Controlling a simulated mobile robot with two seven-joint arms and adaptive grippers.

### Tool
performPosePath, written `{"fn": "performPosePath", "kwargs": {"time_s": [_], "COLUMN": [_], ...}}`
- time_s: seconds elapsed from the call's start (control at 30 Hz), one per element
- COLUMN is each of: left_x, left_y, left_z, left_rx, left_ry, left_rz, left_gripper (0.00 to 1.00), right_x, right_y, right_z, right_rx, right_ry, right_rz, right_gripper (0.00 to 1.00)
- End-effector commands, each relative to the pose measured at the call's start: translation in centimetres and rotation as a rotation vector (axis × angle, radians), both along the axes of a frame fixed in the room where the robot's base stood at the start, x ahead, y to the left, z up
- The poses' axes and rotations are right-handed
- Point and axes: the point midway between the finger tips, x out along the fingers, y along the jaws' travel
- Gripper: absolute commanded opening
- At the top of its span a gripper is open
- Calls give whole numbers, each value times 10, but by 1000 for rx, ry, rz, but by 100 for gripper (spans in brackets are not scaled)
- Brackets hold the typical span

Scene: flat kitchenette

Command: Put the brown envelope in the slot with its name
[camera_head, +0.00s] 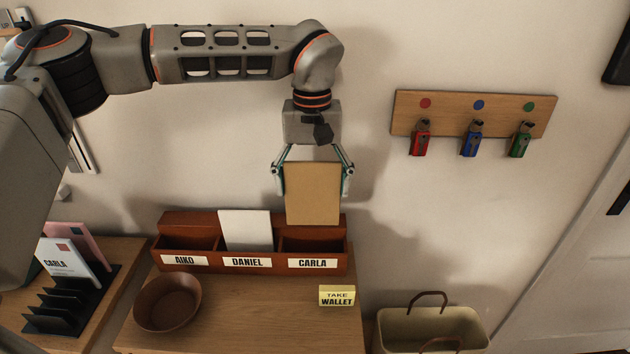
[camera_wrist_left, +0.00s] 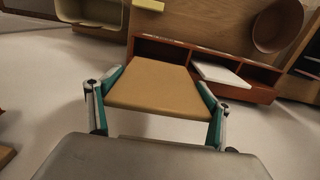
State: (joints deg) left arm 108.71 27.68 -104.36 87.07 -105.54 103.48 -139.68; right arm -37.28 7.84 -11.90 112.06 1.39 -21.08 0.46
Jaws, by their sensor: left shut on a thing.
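The brown envelope (camera_head: 312,193) is held upright by my left gripper (camera_head: 313,172), which is shut on it. The envelope hangs in front of the wall, above the right part of the wooden letter holder (camera_head: 210,262). In the head view its lower edge overlaps the CARLA compartment (camera_head: 313,243); I cannot tell whether it is inside. The front labels read AIKO, DANIEL and CARLA. A white envelope (camera_head: 245,228) stands in the DANIEL compartment. The left wrist view shows the brown envelope (camera_wrist_left: 160,88) between the fingers (camera_wrist_left: 158,105). No writing shows on its visible face. My right gripper is not in view.
A brown bowl (camera_head: 168,304) and a yellow TAKE WALLET note (camera_head: 337,296) are on the wooden top. A black rack (camera_head: 70,305) holds a CARLA envelope (camera_head: 66,262) and a pink one. A key board (camera_head: 474,115) hangs right; a basket (camera_head: 430,325) stands below.

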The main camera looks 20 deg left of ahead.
Motion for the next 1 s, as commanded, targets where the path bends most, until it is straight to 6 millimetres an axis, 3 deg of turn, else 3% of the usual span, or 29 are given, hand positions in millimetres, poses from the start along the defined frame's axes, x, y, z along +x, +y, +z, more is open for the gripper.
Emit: {"fn": "performPosePath", "kwargs": {"time_s": [0.67,1.0], "left_x": [0,0], "left_y": [0,0], "left_z": [-46,-73], "left_rx": [0,-1], "left_ry": [2,2], "left_rz": [0,0], "left_gripper": [60,60], "right_x": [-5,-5], "right_y": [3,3], "right_z": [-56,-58], "right_rx": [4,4], "right_ry": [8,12], "right_rz": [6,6], "right_gripper": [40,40]}}
